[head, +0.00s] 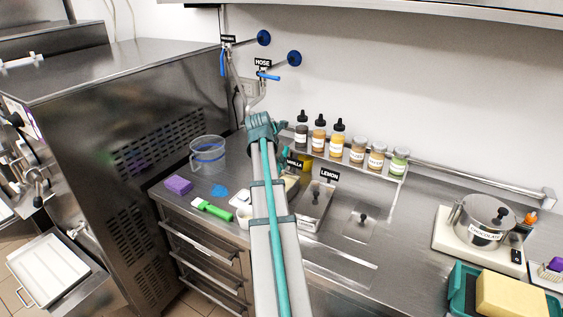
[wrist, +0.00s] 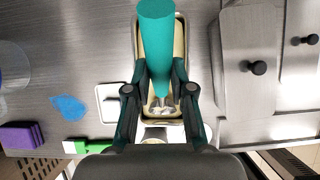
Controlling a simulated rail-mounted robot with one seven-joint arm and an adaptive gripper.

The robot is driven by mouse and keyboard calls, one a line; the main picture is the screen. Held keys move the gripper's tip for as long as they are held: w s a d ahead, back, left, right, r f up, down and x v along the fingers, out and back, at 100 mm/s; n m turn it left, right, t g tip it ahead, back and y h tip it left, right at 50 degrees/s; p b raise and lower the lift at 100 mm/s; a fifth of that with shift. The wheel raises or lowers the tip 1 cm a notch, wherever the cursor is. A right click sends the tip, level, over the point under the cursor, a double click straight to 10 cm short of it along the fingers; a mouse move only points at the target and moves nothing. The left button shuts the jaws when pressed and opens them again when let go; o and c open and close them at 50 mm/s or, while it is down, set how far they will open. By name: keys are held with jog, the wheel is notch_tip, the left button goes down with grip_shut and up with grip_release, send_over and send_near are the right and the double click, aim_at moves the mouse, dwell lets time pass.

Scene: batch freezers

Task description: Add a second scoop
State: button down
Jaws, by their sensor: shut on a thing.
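In the wrist view my gripper (wrist: 162,90) is shut on a teal tapered handle (wrist: 168,35) that I take to be the scoop. The handle stands over the cream-rimmed open vanilla tub (wrist: 181,30). A whitish lump (wrist: 161,109) shows below the fingers; I cannot tell whether it lies in the tub or on the tool. The vanilla tub (head: 292,184) is partly behind my arm in the head view, beside its VANILLA label. A white cup (head: 243,215) stands at the near side of the tub, partly hidden. My arm hides most of my gripper in the head view.
The lidded lemon tub (head: 315,203) is just right. Bottles and jars (head: 338,140) line the rear shelf. A clear bucket (head: 207,154), purple sponge (head: 178,185) and green-handled brush (head: 212,209) are left. A chocolate pot (head: 484,222) stands right.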

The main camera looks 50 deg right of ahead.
aim_at(286, 154)
jog(key=shift+d+r+p, duration=0.1)
jog(key=shift+p, duration=0.4)
jog(key=shift+w+d+r+y+p, duration=0.15)
jog(key=shift+d+y+p, duration=1.05)
jog(key=shift+p, duration=0.9)
jog(key=shift+d+r+y+p, duration=0.15)
jog(key=shift+d+y+p, duration=1)
jog(key=shift+p, duration=0.95)
jog(key=shift+w+d+f+y+p, duration=0.1)
jog(key=shift+d+y+p, duration=0.2)
jog(key=shift+d+y, duration=1.45)
jog(key=shift+a, duration=0.2)
